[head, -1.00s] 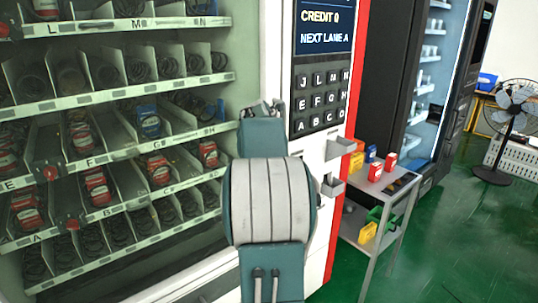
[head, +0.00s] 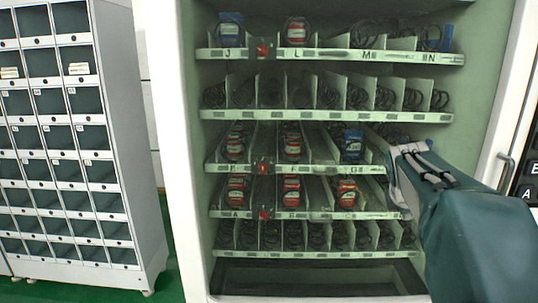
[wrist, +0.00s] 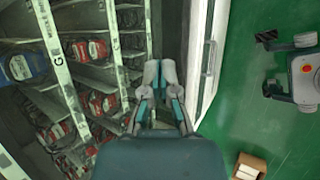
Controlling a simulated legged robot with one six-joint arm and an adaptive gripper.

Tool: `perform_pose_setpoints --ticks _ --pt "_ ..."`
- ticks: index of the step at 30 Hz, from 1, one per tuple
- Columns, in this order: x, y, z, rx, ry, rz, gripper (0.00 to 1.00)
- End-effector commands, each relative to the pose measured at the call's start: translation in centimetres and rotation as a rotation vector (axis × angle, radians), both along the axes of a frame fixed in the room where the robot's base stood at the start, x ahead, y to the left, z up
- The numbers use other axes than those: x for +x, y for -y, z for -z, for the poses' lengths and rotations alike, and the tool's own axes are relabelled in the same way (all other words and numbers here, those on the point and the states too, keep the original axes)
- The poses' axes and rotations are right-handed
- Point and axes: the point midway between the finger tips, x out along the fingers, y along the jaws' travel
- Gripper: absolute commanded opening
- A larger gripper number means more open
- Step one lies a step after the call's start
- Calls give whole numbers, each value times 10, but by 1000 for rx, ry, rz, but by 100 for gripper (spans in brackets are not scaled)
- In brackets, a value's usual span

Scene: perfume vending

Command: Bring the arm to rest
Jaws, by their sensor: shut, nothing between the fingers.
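My gripper (wrist: 159,75) shows in the wrist view with its fingertips together and nothing between them. It is in front of the vending machine, over the gap between the shelves on the left and the machine's white side frame on the right. In the head view my teal arm comes in from the right and covers the right ends of the lower shelves. My gripper's fingers cannot be made out in the head view. The vending machine (head: 172,150) holds red cans (head: 293,188) and blue cans (head: 352,143) in lettered lanes.
A white cabinet (head: 128,130) of open compartments stands at the left in the head view. The wrist view shows open green floor (wrist: 240,110) on the right and a small cardboard box (wrist: 250,166) at the bottom right.

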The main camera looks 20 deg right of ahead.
Motion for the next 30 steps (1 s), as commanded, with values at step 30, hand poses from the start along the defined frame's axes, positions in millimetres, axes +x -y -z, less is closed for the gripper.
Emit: perform_pose_setpoints --ticks 30 --pt "-137 -317 103 947 397 898 0"
